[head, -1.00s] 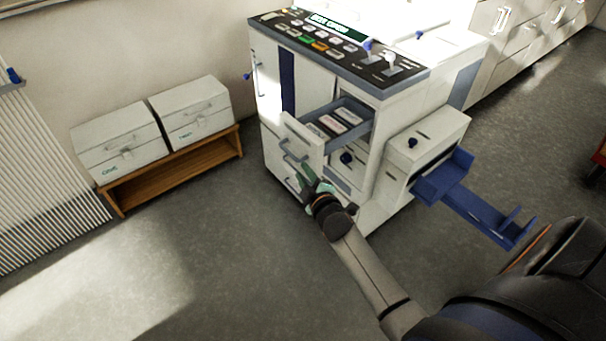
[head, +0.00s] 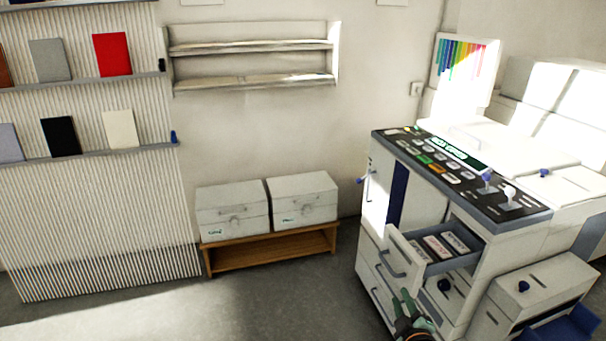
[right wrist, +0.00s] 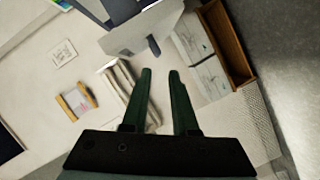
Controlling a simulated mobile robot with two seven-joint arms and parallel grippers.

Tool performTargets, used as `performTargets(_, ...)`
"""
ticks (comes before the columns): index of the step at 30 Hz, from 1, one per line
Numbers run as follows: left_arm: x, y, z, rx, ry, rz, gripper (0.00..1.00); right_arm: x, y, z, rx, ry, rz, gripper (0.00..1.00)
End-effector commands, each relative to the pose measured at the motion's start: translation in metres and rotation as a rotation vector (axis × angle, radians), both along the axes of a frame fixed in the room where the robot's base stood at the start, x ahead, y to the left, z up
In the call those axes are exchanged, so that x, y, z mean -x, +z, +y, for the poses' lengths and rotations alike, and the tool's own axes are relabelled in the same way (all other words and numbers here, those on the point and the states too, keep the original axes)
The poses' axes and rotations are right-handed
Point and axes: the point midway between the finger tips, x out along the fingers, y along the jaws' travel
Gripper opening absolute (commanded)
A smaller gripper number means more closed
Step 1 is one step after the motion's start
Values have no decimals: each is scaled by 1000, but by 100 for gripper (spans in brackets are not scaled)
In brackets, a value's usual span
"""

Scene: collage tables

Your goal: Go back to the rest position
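My right gripper (head: 411,311) shows at the bottom of the head view, just in front of and below the open drawer (head: 405,255) of the white copier-like machine (head: 440,210). It also shows in the right wrist view (right wrist: 160,85), where its two green fingers are apart with nothing between them. It looks clear of the drawer handle (head: 388,266). The drawer is pulled out and holds several small packs (head: 446,243). My left gripper is not in view.
Two light boxes (head: 233,212) stand on a low wooden bench (head: 270,251) against the back wall. A slatted rack (head: 95,220) with panels is at left and a wall shelf (head: 250,60) above. A blue tray (head: 560,330) juts from the machine at lower right. The floor (head: 270,310) is clear.

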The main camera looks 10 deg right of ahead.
Motion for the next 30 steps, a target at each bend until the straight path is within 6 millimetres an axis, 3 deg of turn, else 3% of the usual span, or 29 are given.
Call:
performTargets(5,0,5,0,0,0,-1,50,44,-29,26,-156,13,71,27)
performTargets(12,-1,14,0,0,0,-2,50,164,-79,105,-599,-6,282,27)
performTargets(15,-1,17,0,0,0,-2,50,208,-88,134,-758,-33,371,27)
performTargets(18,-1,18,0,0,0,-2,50,238,-90,154,-867,-57,433,27)
performTargets(22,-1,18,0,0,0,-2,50,256,-91,166,-931,-74,471,27)
performTargets(30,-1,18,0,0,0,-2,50,257,-92,167,-936,-76,474,27)
